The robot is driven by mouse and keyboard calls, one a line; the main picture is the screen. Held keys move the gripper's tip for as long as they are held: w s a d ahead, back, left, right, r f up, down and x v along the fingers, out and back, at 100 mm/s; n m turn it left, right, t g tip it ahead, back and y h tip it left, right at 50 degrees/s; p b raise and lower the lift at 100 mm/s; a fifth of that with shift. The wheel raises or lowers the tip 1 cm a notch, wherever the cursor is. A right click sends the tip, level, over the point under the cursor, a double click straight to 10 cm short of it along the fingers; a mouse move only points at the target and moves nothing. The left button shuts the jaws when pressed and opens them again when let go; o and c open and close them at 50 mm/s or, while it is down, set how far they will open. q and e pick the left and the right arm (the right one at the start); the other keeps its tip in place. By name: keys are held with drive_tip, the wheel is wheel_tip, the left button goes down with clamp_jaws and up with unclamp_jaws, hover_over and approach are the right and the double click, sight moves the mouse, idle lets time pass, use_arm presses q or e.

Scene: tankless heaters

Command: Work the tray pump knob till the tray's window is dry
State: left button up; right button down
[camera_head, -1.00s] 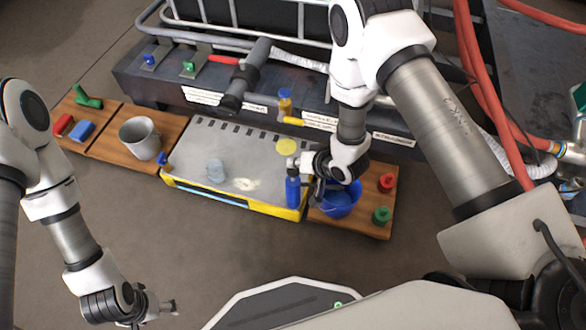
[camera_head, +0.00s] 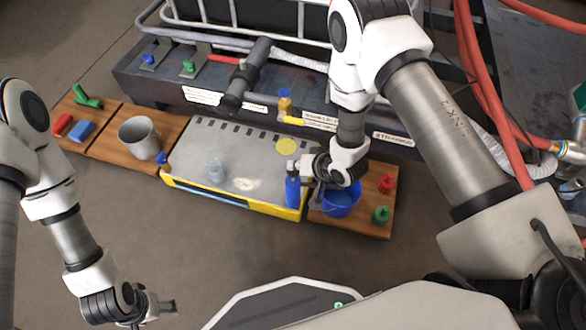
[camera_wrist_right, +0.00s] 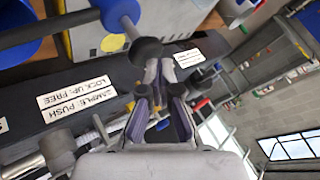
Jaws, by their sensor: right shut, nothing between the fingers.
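The tray (camera_head: 235,150) has a grey top and a yellow front with a dark, bluish window strip (camera_head: 210,194). I cannot tell whether liquid shows in it. A blue pump (camera_head: 293,188) with a grey head stands at the tray's front right corner. In the right wrist view, a dark ball knob (camera_wrist_right: 146,51) sits on a rod from the blue pump body (camera_wrist_right: 92,3). My right gripper (camera_head: 306,167) is shut and empty beside the pump head; its fingertips (camera_wrist_right: 160,72) appear near the knob, contact unclear. My left gripper (camera_head: 168,306) hangs at lower left, away from the tray.
A blue bucket (camera_head: 338,205) stands right of the pump, partly under my right wrist, with red (camera_head: 387,183) and green (camera_head: 381,215) pieces nearby. A grey bucket (camera_head: 140,137) stands left of the tray. Pipes and a labelled ledge (camera_head: 160,86) lie behind. The floor in front is clear.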

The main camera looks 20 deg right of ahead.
sight(295, 171)
drive_tip(key=shift+f+b, duration=0.75)
drive_tip(key=shift+f, duration=0.7)
idle(0.9)
drive_tip(key=shift+r, duration=0.1)
drive_tip(key=shift+r+p, duration=2)
drive_tip(key=shift+p, duration=0.1)
wheel_tip(295, 171, up, 5)
drive_tip(key=p, duration=0.5)
drive_tip(key=shift+r, duration=0.1)
